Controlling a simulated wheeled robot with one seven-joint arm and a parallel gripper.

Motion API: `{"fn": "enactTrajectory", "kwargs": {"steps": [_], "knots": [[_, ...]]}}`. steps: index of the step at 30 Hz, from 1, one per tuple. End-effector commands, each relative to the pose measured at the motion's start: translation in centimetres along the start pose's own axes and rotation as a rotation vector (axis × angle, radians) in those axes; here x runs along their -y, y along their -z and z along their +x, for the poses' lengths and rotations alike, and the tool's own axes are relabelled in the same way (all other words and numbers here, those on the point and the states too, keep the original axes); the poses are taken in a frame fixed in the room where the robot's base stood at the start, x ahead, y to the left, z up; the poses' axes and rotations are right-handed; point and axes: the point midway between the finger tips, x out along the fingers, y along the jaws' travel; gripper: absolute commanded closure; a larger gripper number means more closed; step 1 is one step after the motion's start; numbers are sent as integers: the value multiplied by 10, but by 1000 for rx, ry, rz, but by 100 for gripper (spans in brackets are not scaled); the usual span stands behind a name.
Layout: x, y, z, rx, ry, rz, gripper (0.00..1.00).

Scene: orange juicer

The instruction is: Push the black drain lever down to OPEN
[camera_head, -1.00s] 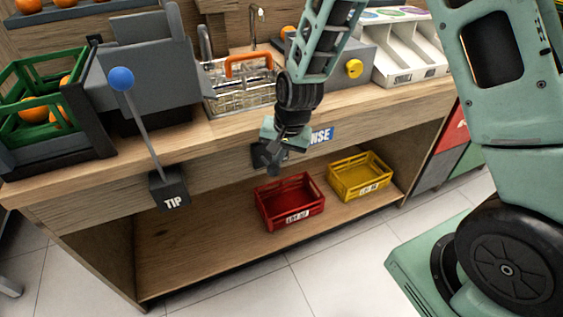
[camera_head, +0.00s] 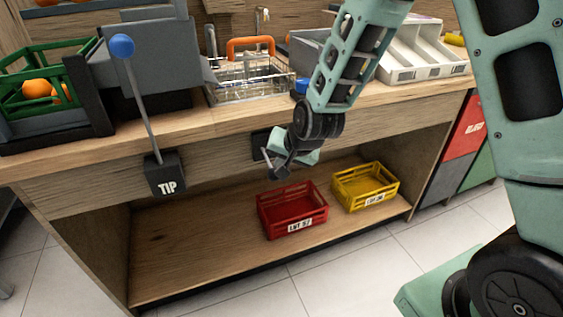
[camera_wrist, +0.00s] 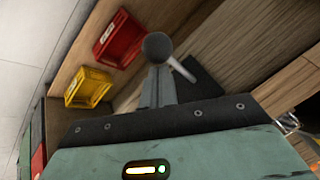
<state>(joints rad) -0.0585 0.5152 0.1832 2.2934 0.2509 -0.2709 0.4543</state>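The drain lever's black ball knob (camera_wrist: 157,46) shows at the tips of my gripper fingers in the wrist view. Its pale rod (camera_wrist: 182,69) runs from beside the knob to a dark mounting plate (camera_wrist: 206,78). In the head view the plate (camera_head: 261,139) is on the counter front, and the lever slants down from it. My gripper (camera_head: 277,171) is below the plate there. In the wrist view my gripper (camera_wrist: 157,80) has its fingers together, with the knob overlapping their tips. I cannot tell whether they touch.
A TIP box (camera_head: 165,173) with a blue-knobbed lever (camera_head: 122,46) stands left on the counter front. A red crate (camera_head: 292,211) and a yellow crate (camera_head: 365,186) sit on the shelf below. The shelf's left side is clear.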

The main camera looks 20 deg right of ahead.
Motion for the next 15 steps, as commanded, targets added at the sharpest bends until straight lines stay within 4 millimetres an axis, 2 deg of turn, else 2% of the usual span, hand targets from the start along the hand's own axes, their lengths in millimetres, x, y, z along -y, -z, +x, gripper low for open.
{"fn": "enactTrajectory", "kwargs": {"steps": [1,3,15], "knots": [[-1,-8,0,20,-5,-7,100],[0,-8,-1,21,-5,-7,100],[6,1,-14,14,-3,-5,100]]}}
